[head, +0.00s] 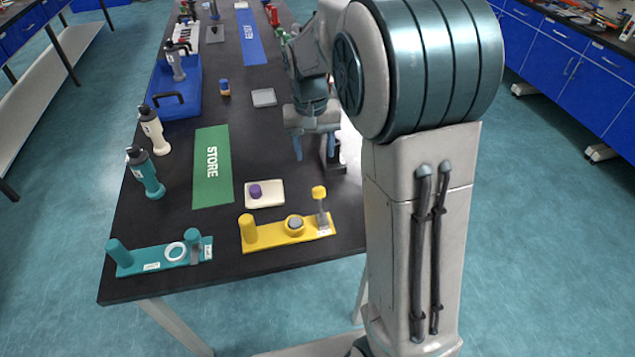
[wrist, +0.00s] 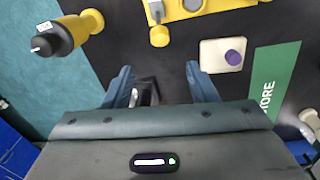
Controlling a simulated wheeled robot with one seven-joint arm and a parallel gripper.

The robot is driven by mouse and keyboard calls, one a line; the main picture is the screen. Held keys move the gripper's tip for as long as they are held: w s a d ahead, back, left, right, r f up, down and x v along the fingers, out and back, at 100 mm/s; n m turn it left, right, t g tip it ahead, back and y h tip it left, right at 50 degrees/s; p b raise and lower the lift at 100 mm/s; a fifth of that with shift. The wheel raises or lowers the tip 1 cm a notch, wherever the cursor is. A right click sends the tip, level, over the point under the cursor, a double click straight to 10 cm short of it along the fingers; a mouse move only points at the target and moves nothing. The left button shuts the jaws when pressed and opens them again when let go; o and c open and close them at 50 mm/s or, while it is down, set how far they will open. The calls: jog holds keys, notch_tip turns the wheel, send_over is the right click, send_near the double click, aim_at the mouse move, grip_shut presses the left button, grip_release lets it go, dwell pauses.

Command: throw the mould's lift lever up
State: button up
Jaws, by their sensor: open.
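A yellow plate (head: 270,240) lies near the front edge of the table. It carries a yellow post, a round yellow cup with a grey top and, at its right end, a grey lever (head: 322,213) with a yellow knob. In the head view the lever stands roughly upright; its exact tilt is unclear. The knob (wrist: 159,36) shows ahead of my fingers in the wrist view. My gripper (wrist: 158,71) is open and empty, apart from the lever. In the head view my gripper (head: 314,146) hangs over the table behind the yellow plate.
A dark stand (wrist: 147,90) shows between my fingers, below them. A white tile (head: 272,201) with a purple piece and the green STORE mat (head: 212,180) lie left. A teal plate (head: 150,262) lies front left. A yellow bottle (wrist: 68,33) shows in the wrist view.

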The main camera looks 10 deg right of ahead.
aim_at(318, 189)
jog(key=f, duration=1.3)
jog(key=shift+s+d+f+p, duration=0.1)
jog(key=shift+d+f+p, duration=0.05)
jog(key=shift+d+p, duration=0.25)
grip_shut()
